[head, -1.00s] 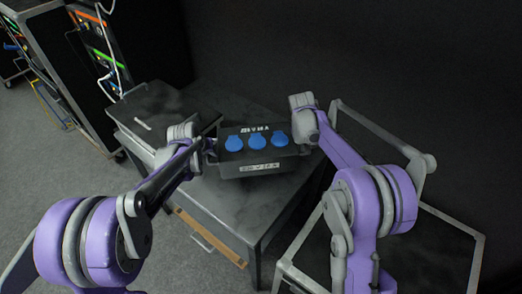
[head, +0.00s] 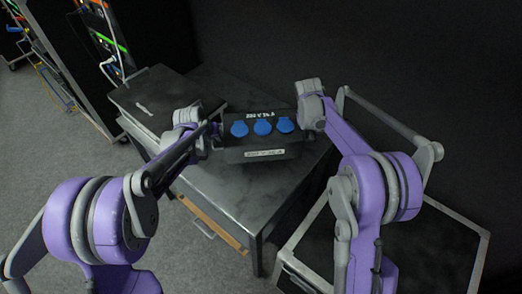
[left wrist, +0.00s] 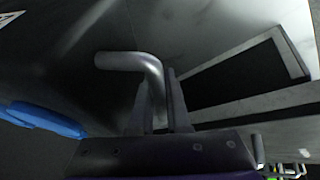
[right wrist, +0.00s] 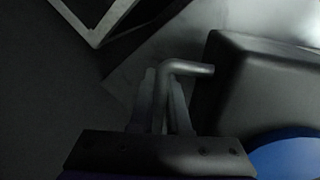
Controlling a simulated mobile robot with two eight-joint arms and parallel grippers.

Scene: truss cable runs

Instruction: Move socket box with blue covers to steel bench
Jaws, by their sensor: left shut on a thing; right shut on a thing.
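The dark socket box with three blue covers (head: 263,153) is between my two grippers, over the top of the grey steel bench (head: 235,190). A gap under it cannot be judged. My left gripper (head: 213,137) is shut on the bent metal handle at the box's left end; this handle shows between the fingers in the left wrist view (left wrist: 150,75). My right gripper (head: 304,125) is shut on the handle at the right end, also seen in the right wrist view (right wrist: 165,90). The blue covers face up and appear level.
A dark flat case (head: 155,92) lies at the bench's back left. An open drawer with a wooden edge (head: 210,222) shows at the bench front. A metal-framed black cart (head: 430,240) stands to the right. Equipment racks (head: 75,65) stand at the back left.

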